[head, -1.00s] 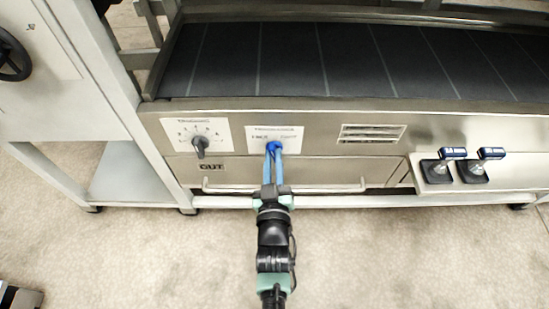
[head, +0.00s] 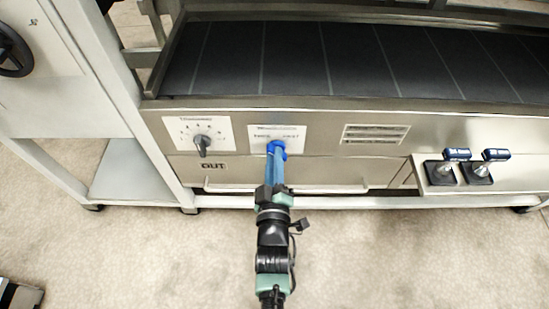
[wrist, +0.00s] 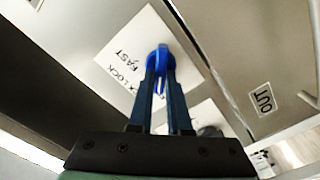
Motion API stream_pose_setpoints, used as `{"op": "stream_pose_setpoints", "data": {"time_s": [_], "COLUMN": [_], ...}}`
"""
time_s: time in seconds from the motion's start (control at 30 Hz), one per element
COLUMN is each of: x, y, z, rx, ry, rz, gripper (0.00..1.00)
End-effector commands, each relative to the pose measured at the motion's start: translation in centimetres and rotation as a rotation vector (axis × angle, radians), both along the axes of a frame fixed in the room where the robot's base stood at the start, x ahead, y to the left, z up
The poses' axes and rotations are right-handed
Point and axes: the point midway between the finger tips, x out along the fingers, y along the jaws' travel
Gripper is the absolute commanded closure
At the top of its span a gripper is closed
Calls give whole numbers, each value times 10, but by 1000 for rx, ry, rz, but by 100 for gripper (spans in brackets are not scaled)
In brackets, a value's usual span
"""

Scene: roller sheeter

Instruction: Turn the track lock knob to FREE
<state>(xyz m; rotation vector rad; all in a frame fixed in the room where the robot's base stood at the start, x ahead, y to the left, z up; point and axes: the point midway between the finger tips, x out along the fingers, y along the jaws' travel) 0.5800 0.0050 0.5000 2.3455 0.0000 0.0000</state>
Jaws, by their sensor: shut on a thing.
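The blue track lock knob (head: 277,146) sits on a white label plate (head: 297,134) on the machine's front panel. In the wrist view the knob (wrist: 160,58) is between the two blue fingertips of my gripper (wrist: 160,76). My gripper is shut on it, and it also shows in the head view (head: 277,160). The wrist view shows "LOCK" and "FAST" on the tilted label (wrist: 130,62). I cannot read FREE there, and the fingers cover part of the plate. The knob's exact pointing direction is unclear.
A black dial (head: 202,143) on a numbered plate is left of the knob. A drawer handle bar (head: 330,188) runs below. Two blue-topped levers (head: 456,155) stand at the right. A dark belt (head: 330,60) lies above the panel, with open floor in front.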

Motion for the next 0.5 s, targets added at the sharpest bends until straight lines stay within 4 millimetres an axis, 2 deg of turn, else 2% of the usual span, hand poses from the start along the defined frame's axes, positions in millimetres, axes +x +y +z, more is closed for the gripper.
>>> {"op": "stream_pose_setpoints", "data": {"time_s": [0.33,0.37,0.5], "x": [-1,-1,0], "y": [0,0,0], "z": [-1,-1,-1], "rx": [-7,-7,-6], "ry": [2,2,2], "rz": [1,1,1], "gripper": [100,82,57]}}
